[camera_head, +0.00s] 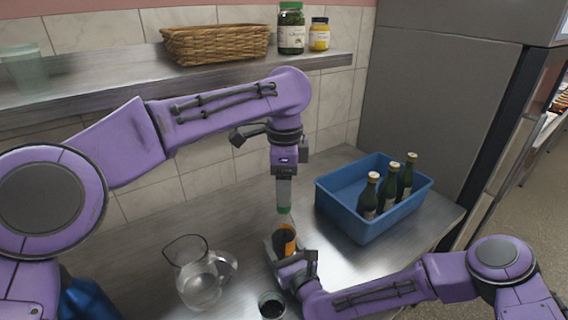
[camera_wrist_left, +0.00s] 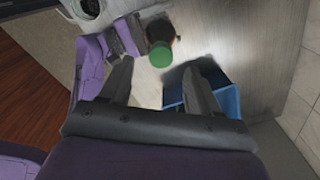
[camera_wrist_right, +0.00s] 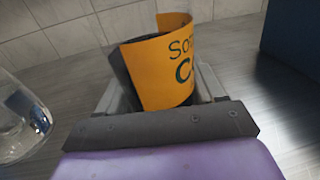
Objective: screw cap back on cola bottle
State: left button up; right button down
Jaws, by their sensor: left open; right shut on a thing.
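The cola bottle (camera_head: 286,240), dark with an orange label, stands upright at the middle of the counter. My right gripper (camera_head: 284,256) is shut around its body; the orange label fills the space between the fingers in the right wrist view (camera_wrist_right: 165,72). The green cap (camera_head: 284,210) is at the top of the bottle; whether it is seated on the neck I cannot tell. My left gripper (camera_head: 284,196) points down just above the cap. In the left wrist view its fingers are open, with the cap (camera_wrist_left: 160,54) beyond and between the tips.
A blue crate (camera_head: 371,229) with three dark green bottles (camera_head: 389,187) stands to the right. A clear glass jug (camera_head: 200,284) is to the left, and a drinking glass (camera_head: 271,306) is in front. A wall shelf (camera_head: 120,74) with a basket (camera_head: 215,45) and jars is behind my left arm.

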jog(key=shift+c, duration=0.2)
grip_release()
pick_arm(q)
notch_tip(320, 180, up, 8)
notch_tip(320, 180, down, 4)
jog(key=b, duration=0.4)
jog(key=shift+s, duration=0.1)
pick_arm(e)
jog(key=v, duration=1)
jog(key=shift+d+f, duration=0.1)
jog(key=shift+f, duration=0.05)
pick_arm(q)
jog(key=shift+r, duration=0.1)
pick_arm(e)
jog(key=shift+s, duration=0.2)
